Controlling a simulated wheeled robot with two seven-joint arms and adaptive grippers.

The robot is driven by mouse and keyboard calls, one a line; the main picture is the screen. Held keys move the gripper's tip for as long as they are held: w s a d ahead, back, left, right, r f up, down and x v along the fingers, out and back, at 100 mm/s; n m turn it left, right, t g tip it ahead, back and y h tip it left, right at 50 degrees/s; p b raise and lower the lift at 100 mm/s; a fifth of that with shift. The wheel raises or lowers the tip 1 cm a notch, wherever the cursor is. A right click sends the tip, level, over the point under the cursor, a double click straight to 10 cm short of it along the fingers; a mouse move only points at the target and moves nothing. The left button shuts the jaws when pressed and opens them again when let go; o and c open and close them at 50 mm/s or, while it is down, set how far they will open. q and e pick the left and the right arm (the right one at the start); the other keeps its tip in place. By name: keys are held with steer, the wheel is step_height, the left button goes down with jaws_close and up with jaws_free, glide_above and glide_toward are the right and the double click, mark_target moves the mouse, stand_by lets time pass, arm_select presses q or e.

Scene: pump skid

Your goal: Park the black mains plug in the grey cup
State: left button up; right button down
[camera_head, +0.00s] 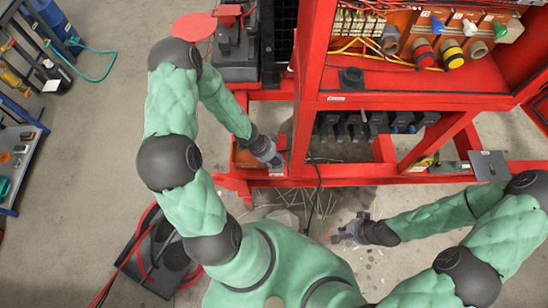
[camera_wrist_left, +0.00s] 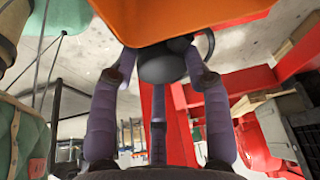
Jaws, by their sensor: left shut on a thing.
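My left gripper (camera_head: 270,158) is at the red skid's lower left rail. In the left wrist view its fingers (camera_wrist_left: 162,75) are closed around a dark rounded thing (camera_wrist_left: 163,66), which looks like the black mains plug. A dark cable curves beside it. An orange surface hides the top of the plug. In the head view the gripper hides the plug. A dark grey, cup-like thing (camera_head: 351,79) stands on the red shelf, up and right of this gripper; I cannot tell surely that it is the cup. My right gripper (camera_head: 349,231) is open and empty above the floor.
The red skid frame (camera_head: 400,102) has posts and rails beside the left gripper. Coloured connectors (camera_head: 453,53) line the panel behind the shelf. A thin black cable (camera_head: 318,172) hangs over the lower rail. Several dark blocks hang under the shelf.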

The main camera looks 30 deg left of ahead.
arm_select(q)
steer(key=o, duration=1.4)
steer(key=shift+a+r, duration=0.1)
steer(key=shift+r, duration=0.05)
steer(key=shift+v, duration=3.5)
steer(key=shift+s, duration=0.15)
